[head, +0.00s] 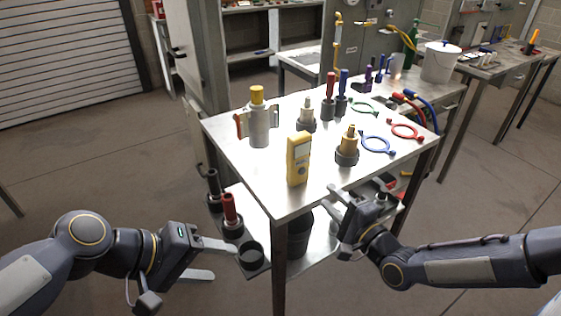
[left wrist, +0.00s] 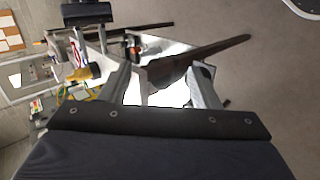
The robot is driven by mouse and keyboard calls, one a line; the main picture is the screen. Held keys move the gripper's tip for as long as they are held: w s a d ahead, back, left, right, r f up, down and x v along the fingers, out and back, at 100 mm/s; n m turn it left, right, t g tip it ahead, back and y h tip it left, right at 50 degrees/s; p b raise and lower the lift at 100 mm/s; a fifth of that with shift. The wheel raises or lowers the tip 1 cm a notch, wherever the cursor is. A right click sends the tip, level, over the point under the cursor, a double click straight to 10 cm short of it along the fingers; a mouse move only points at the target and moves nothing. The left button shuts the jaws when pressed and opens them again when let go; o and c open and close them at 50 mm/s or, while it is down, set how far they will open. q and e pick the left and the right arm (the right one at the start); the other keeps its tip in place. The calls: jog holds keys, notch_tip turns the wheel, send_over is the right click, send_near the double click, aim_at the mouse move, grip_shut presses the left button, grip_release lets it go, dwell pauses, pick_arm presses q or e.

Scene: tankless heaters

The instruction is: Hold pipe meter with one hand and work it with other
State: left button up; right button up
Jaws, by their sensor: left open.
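A yellow handheld meter (head: 298,160) with a small display and a round dial stands upright on the metal table (head: 229,139), close to its near corner. My left gripper (head: 217,260) is open and empty, left of the table and lower than its top. Its two spread fingers also show in the left wrist view (left wrist: 162,88), with a bright table surface seen beyond them. My right gripper (head: 340,222) is by the table's near right edge, right of and below the meter. It holds nothing that I can make out, and its finger gap is unclear.
A grey cylinder with a yellow cap (head: 257,125), brass fittings in dark holders (head: 347,147), red and blue tools and coloured rings (head: 377,144) stand or lie on the table. A lower shelf (head: 318,245) holds dark cups (head: 251,255). The floor at left is clear.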

pick_arm(q)
jog(key=w+d+r+n+t+h, duration=0.1)
jog(key=w+d+r+n+h, duration=0.2)
jog(key=w, duration=0.4)
jog(key=w+d+r+n+h, duration=0.1)
jog(key=w+d+n+h, duration=0.1)
jog(key=w+d+n, duration=0.35)
jog(key=n+t+h, duration=0.1)
jog(key=n+t, duration=0.4)
jog(key=n, duration=0.6)
send_near(299, 148)
jog(key=w, duration=0.1)
jog(key=w+d+f, duration=0.1)
jog(key=w, duration=0.1)
jog(key=shift+w+d+f, duration=0.25)
jog(key=shift+d+f, duration=0.05)
jog(key=shift+d, duration=0.1)
jog(key=shift+w+d, duration=0.25)
jog(key=shift+x, duration=3.5)
jog(key=c, duration=1.1)
jog(key=shift+c, duration=0.5)
pick_arm(e)
grip_shut()
